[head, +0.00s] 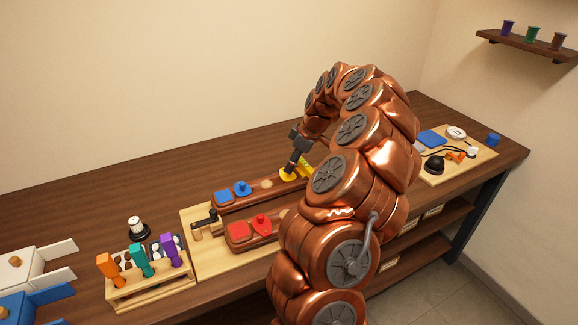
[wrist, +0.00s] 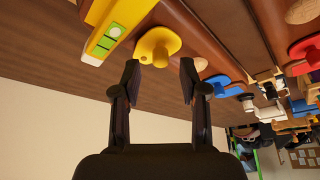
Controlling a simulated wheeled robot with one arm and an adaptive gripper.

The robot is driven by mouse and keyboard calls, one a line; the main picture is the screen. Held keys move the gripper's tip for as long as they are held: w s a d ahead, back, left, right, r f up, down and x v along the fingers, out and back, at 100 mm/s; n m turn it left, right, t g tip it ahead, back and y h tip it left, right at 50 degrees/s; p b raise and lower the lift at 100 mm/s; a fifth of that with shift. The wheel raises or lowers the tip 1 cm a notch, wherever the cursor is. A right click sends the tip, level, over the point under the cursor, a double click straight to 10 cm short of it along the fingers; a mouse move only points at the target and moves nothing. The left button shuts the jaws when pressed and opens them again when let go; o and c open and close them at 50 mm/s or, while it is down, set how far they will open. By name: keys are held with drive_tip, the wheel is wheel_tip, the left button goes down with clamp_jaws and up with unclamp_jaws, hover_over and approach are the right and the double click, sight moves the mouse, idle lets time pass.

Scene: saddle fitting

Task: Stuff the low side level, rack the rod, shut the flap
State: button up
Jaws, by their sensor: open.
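My gripper (head: 292,166) is over the far brown bar (head: 255,199). In the wrist view its two fingers (wrist: 158,80) are spread with nothing between them. A yellow rounded pad with a hole (wrist: 156,46) lies just beyond the fingertips, apart from them as far as I can tell. A yellow level with a green vial (wrist: 112,30) lies beside the pad. The far bar also carries a blue square and a blue rounded pad (head: 242,188). The near bar (head: 266,240) carries a red square and a red rounded pad (head: 261,221). My arm hides the bars' right ends.
A wooden rack (head: 150,290) with orange, teal and purple upright tools stands at front left. White (head: 18,268) and blue (head: 14,306) boxes with open flaps are at far left. A tray (head: 484,150) with small items is at right. A wall shelf (head: 525,44) holds three cups.

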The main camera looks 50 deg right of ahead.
drive_tip(key=shift+p+x, duration=0.3)
drive_tip(key=shift+x, duration=1.25)
clamp_jaws()
